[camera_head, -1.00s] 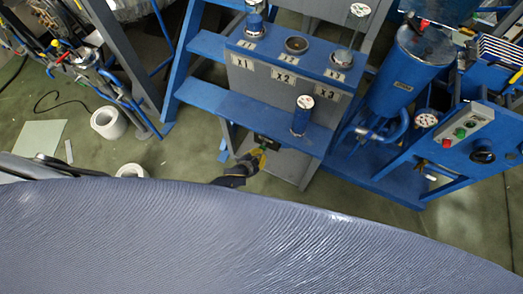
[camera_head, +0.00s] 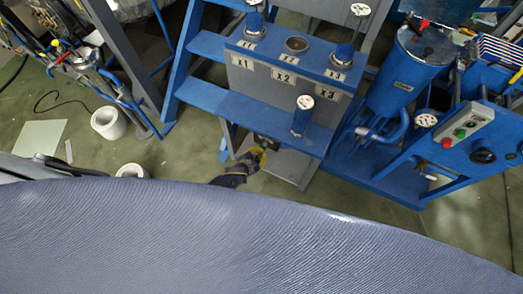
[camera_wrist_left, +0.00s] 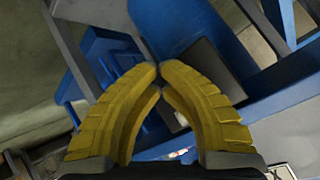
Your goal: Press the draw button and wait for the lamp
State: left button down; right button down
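My left gripper (camera_head: 258,158) has yellow fingers and sits under the front edge of the blue shelf on the frame. In the left wrist view its fingertips (camera_wrist_left: 159,70) meet with nothing seen between them, so it is shut. My right gripper is not in view.
A grey control box (camera_head: 466,128) with red and green buttons stands at the right. The blue frame's legs and lower plate surround the gripper. White rolls (camera_head: 109,122) lie on the floor at left.

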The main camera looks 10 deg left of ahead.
pick_arm(q)
jog(key=shift+d+r, duration=0.1)
jog(key=shift+r, duration=0.05)
dwell(0.3)
jog(key=shift+s, duration=0.35)
jog(key=shift+s+a, duration=0.25)
jog(key=shift+s, duration=0.7)
jog(key=shift+s+a, duration=0.25)
jog(key=shift+s, duration=0.75)
jog(key=shift+s+a, duration=0.25)
jog(key=shift+s, duration=0.7)
